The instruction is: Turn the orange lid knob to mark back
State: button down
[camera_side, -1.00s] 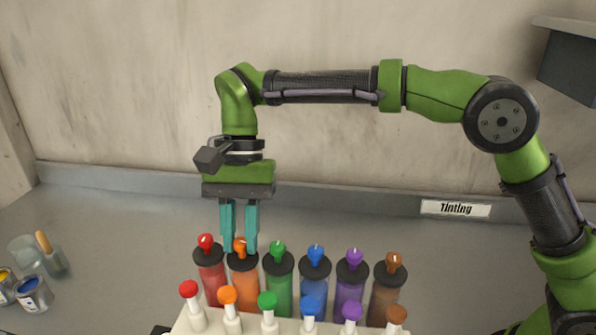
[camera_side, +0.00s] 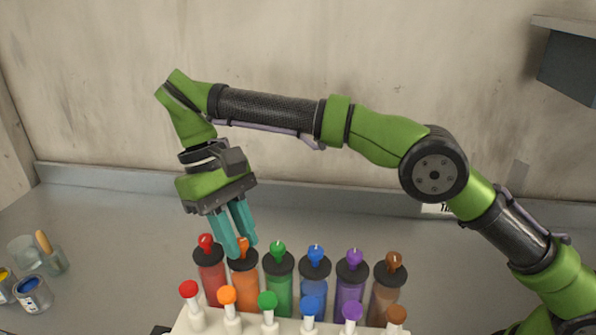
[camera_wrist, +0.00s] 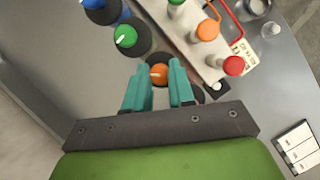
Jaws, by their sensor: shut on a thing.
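The orange canister (camera_side: 243,292) with a black lid stands in the back row, between the red and green ones. Its orange lid knob (camera_wrist: 159,74) shows in the wrist view between my two teal fingers, with a pale pointer line on top. I cannot make out any marks around the lid.
The red canister (camera_side: 210,275) and green canister (camera_side: 279,282) stand close on either side; blue, purple and brown ones follow rightward. A pale rack (camera_side: 250,326) with coloured-capped pumps stands in front. Paint cans (camera_side: 33,294) sit far left. The counter behind is clear.

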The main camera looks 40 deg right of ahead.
jog(key=shift+n+t+h, duration=0.3)
jog(key=shift+n+h, duration=0.2)
jog(key=shift+n, duration=0.9)
jog(key=c, duration=1)
grip_release()
jog(key=shift+o, duration=0.2)
